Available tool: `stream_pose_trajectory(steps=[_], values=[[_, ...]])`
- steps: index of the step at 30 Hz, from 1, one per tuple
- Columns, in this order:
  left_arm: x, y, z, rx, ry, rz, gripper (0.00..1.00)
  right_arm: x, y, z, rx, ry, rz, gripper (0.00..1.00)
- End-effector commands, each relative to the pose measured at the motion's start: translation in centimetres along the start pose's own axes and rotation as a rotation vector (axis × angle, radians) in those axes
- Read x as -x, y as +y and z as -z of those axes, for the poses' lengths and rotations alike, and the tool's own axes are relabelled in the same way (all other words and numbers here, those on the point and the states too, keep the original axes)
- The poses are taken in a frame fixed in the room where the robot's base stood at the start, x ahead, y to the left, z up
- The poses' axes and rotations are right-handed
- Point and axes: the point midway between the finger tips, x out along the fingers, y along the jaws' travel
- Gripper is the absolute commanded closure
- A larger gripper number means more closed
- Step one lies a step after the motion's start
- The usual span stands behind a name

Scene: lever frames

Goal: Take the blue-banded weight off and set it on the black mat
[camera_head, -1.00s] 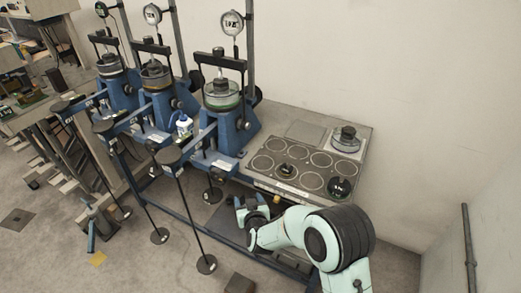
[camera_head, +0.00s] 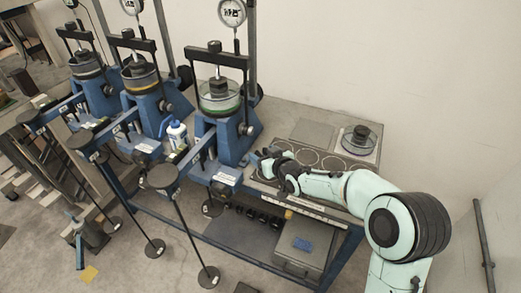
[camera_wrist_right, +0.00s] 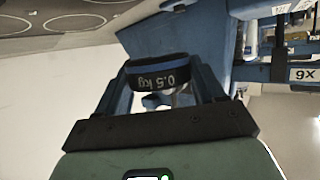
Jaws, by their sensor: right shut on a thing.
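My right gripper (camera_head: 268,160) is over the left part of the circle-marked board (camera_head: 349,166), beside the base of the nearest blue lever frame (camera_head: 232,138). In the right wrist view its fingers are shut on a black weight with a blue band (camera_wrist_right: 158,75), marked 0.5 kg. The weight is between both fingers. In the head view the weight is too small to make out at the gripper. A dark flat sheet (camera_head: 236,232) lies on the low shelf; I cannot tell if it is the black mat. My left gripper is out of view.
Several black weights (camera_head: 262,216) line the low shelf, near a grey case (camera_head: 303,246). A glass dish with a black weight (camera_head: 359,139) stands at the back right of the bench. Thin hanger rods with black discs (camera_head: 208,278) hang in front of the frames.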

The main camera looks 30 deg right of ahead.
Motion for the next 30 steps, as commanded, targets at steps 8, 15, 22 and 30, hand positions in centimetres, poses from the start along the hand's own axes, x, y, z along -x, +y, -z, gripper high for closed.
stream_pose_trajectory(steps=[8,15,22,30], values=[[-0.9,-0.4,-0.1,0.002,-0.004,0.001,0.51,-0.6,-0.1,-1.4,0.000,0.003,0.001,0.72],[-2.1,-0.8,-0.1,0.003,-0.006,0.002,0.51,-1.5,0.0,-3.5,0.000,0.003,0.000,0.72],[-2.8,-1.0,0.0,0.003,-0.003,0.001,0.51,-2.1,0.0,-5.0,0.000,0.004,0.000,0.72],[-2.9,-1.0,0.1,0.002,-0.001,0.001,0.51,-2.2,0.0,-5.2,0.000,0.005,0.000,0.72]])
